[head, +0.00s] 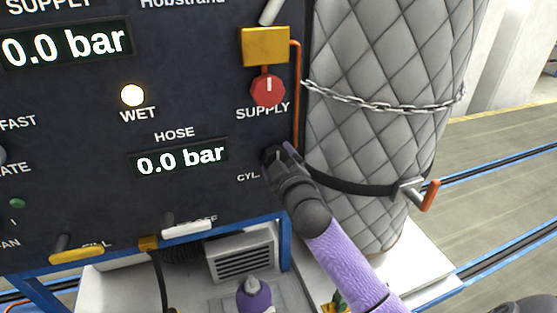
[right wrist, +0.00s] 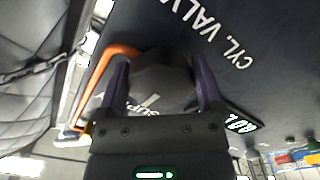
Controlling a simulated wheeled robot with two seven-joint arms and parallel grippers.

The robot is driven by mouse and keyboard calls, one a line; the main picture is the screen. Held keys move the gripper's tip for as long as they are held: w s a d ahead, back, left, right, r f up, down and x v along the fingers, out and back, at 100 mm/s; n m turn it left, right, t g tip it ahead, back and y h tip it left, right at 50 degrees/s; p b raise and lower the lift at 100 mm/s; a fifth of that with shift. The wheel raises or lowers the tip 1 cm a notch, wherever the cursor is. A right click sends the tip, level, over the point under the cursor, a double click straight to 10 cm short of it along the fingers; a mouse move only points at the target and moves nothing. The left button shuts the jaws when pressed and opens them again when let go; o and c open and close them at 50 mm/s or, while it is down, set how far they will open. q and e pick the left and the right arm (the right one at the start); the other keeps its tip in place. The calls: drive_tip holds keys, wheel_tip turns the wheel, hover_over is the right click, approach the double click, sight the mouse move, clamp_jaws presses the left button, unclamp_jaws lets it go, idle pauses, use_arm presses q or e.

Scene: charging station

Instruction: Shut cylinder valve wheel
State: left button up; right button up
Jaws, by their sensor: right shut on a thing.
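The cylinder valve wheel is a dark grey, many-sided knob (right wrist: 165,80) on the dark panel, beside the "CYL. VALVE" label, which is partly covered in the head view. My right gripper (head: 279,157) comes in from the lower right and faces the panel. Its two purple fingers (right wrist: 160,85) lie on either side of the wheel and are shut on it. In the head view the gripper hides most of the wheel. The wheel's turn position cannot be told. My left gripper is not in view.
A red supply knob (head: 267,90) sits just above on the panel (head: 70,190). An orange pipe (head: 297,95) runs close by. A quilted grey cylinder (head: 385,60) with a chain and strap stands at right. The hose display (head: 180,158) reads 0.0 bar.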

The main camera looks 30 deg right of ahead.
drive_tip(key=shift+f, duration=0.1)
drive_tip(key=o, duration=1)
drive_tip(key=v, duration=1)
drive_tip(key=shift+b, duration=0.45)
